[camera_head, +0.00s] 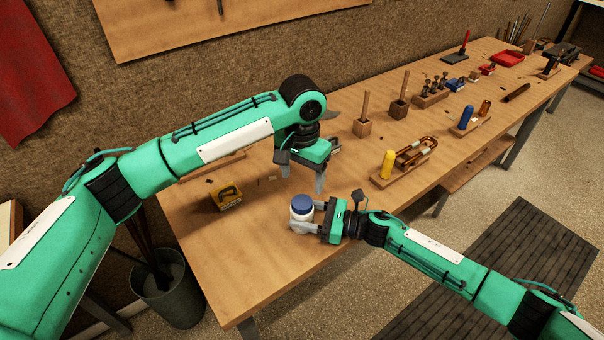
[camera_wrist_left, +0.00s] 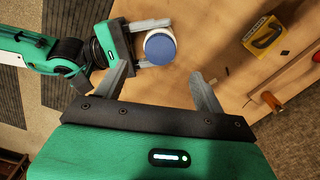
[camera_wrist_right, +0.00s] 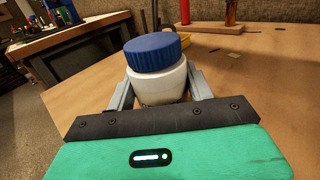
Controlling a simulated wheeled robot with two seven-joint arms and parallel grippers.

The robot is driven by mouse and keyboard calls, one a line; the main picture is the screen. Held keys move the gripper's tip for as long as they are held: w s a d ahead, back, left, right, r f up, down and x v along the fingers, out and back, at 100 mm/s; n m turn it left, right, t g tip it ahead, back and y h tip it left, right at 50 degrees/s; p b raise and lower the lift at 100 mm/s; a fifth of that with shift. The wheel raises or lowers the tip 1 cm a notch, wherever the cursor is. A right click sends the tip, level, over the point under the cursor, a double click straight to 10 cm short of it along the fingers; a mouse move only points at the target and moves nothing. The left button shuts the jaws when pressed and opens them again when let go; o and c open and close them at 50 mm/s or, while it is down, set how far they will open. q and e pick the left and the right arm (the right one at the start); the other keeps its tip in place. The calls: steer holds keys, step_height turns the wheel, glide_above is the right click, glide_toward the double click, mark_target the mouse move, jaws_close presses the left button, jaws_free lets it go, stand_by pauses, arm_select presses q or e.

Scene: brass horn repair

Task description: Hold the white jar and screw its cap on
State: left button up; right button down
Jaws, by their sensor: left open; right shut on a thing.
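The white jar (camera_head: 300,214) stands upright near the front edge of the wooden bench, between the fingers of my right gripper (camera_head: 308,217). In the right wrist view the jar (camera_wrist_right: 157,87) is gripped around its body by the right fingers. The blue cap (camera_head: 302,202) sits on top of the jar; it also shows in the right wrist view (camera_wrist_right: 152,52) and the left wrist view (camera_wrist_left: 160,48). Whether it is threaded tight I cannot tell. My left gripper (camera_head: 302,178) is open and empty, pointing down above and behind the jar, apart from the cap.
A yellow box (camera_head: 227,198) lies on the bench to the left.

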mark_target(302, 202)
arm_select(q)
steer(key=shift+n, duration=0.3)
steer(key=shift+f, duration=4)
steer(key=c, duration=1)
steer(key=m, duration=0.5)
steer(key=shift+c, duration=0.2)
steer(key=o, duration=1.2)
